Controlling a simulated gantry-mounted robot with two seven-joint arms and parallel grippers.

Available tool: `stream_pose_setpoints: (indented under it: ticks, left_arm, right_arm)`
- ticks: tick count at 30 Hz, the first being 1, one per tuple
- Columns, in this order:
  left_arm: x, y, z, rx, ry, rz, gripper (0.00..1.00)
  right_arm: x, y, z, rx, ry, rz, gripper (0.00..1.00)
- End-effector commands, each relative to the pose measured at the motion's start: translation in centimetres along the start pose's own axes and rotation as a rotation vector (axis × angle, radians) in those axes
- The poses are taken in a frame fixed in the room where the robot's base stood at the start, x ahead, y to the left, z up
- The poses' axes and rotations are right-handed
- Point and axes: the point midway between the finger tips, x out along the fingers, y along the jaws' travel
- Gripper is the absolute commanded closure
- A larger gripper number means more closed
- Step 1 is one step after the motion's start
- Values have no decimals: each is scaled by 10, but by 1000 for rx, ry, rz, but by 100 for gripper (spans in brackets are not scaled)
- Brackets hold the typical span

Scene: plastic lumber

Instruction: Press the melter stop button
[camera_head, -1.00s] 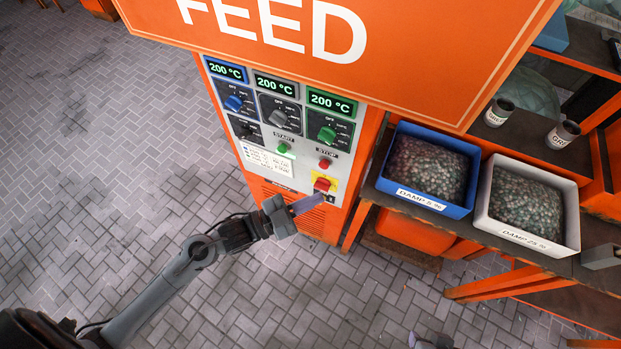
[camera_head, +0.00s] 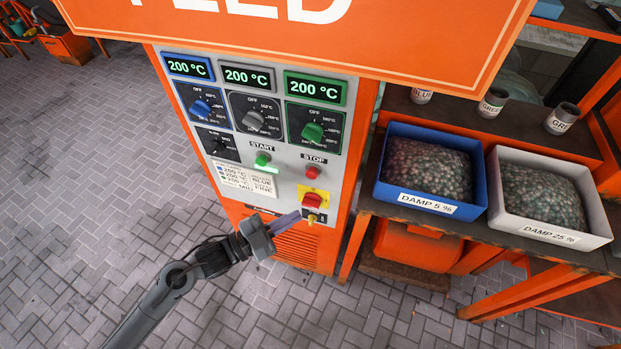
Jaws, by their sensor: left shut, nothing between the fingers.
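The red stop button (camera_head: 312,172) sits on the right of the control panel, under the label STOP. The green start button (camera_head: 262,160) is to its left, under START, and looks lit. A red switch (camera_head: 312,200) on a yellow plate is below the stop button. My left gripper (camera_head: 287,222) is shut and empty. Its fingertips are in front of the lower panel, close to the yellow plate and below the stop button. I cannot tell whether they touch anything. My right gripper is not in view.
The control panel (camera_head: 232,178) has three displays reading 200 °C, with blue, grey and green knobs below. An orange FEED sign (camera_head: 420,30) overhangs it. A blue bin (camera_head: 380,185) and a white bin (camera_head: 500,215) of granules stand on the right shelf.

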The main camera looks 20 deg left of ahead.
Motion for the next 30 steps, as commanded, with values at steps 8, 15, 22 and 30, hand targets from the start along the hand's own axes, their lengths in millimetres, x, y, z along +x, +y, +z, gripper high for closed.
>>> stream_pose_setpoints:
  ticks: [8, 15, 22, 30]
  left_arm:
    - [0, 0, 0, 0, 0, 0, 100]
    - [9, -6, 8, 1, 0, -2, 100]
    - [27, -18, 22, 2, 2, -2, 100]
    - [49, -35, 36, 1, 1, -1, 100]
  right_arm:
    - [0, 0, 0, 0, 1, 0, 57]
    - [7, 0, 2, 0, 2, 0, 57]
    - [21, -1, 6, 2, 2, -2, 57]
    - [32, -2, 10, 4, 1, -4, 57]
